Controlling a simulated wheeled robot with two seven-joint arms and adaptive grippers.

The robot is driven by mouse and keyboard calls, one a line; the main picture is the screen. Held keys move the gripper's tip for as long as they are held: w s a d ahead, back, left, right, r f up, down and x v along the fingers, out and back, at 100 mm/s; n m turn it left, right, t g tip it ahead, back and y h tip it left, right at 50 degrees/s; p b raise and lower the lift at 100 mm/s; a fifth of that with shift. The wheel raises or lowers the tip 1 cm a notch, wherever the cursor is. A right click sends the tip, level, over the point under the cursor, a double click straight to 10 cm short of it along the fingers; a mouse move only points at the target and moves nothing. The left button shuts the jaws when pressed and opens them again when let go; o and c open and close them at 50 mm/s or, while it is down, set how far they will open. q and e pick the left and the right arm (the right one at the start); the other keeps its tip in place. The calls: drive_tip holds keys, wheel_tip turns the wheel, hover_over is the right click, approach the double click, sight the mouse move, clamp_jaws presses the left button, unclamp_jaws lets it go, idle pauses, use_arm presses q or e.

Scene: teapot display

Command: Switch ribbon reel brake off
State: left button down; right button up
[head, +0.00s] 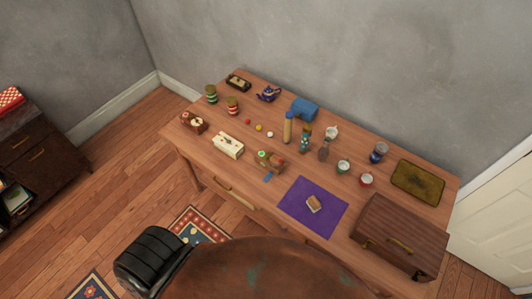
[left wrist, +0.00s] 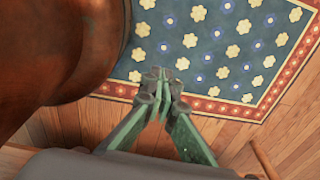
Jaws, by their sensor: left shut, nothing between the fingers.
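A small green and red item with a blue strip hanging at its front (head: 270,160) sits near the front middle of the table in the head view. It may be the ribbon reel, but it is too small to tell. A brown box with a pale round part (head: 193,121) stands at the table's left end. No brake switch or its position can be made out. My left gripper (left wrist: 160,80) is shut and empty in the left wrist view, above the floor rug and apart from the table items. My right gripper is not in view.
The wooden table (head: 340,173) holds a cream box (head: 228,144), a blue teapot (head: 268,94), several cups and jars, a purple mat (head: 296,214) and a brown case (head: 400,236). A patterned rug (left wrist: 215,45) lies on the floor. A dark cabinet (head: 40,150) stands left.

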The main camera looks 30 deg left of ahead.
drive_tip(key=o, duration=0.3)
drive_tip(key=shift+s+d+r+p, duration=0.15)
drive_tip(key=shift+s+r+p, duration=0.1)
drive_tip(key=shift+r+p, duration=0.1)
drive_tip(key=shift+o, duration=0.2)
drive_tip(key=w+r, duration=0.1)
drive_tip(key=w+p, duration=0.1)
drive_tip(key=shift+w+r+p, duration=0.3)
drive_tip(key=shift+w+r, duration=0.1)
use_arm(q)
drive_tip(key=w+a+r+t+p, duration=0.1)
drive_tip(key=w+a+r+t, duration=0.15)
drive_tip(key=w+r, duration=0.95)
drive_tip(key=w+a+r+t+p, duration=0.1)
drive_tip(key=w+a+r, duration=0.2)
drive_tip(key=w+r, duration=0.85)
drive_tip(key=w+r+t+p, duration=0.1)
drive_tip(key=w+r+t, duration=0.2)
drive_tip(key=w+r, duration=1)
drive_tip(key=w+d+r+t+h+p, duration=0.1)
drive_tip(key=w+r+t+p, duration=0.1)
drive_tip(key=w+r, duration=1.1)
wheel_tip(320, 180, up, 7)
drive_tip(key=shift+w+n+t, duration=0.3)
drive_tip(key=shift+t, duration=0.25)
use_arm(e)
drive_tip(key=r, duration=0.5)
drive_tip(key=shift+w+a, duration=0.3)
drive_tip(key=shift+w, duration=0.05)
